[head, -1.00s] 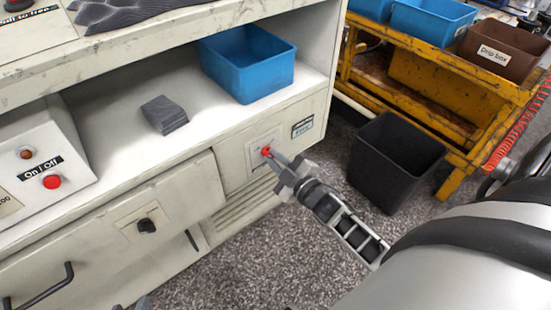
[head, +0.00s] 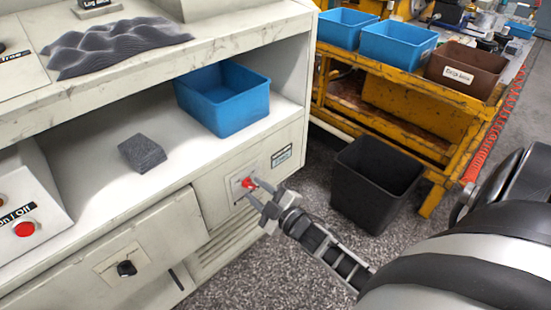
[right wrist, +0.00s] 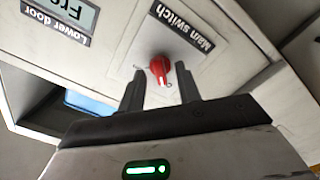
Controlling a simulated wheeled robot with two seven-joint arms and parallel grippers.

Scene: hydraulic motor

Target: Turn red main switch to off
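The red main switch (head: 248,183) is a small rotary knob on a light plate on the cabinet front, below the shelf. In the right wrist view, the red knob (right wrist: 159,67) sits beside the upside-down "Main switch" label, its grip roughly upright in the picture. My right gripper (head: 257,193) is in front of the switch. In the right wrist view, its two dark fingers (right wrist: 160,78) are apart, one on each side of the knob, with gaps showing; I cannot tell how far the tips reach along it. My left gripper is out of view.
A blue bin (head: 222,98) and a grey block (head: 142,153) are on the shelf above. A black knob (head: 126,268) and a red push button (head: 24,229) are to the left. A black bin (head: 375,185) stands on the floor beside a yellow cart (head: 430,205).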

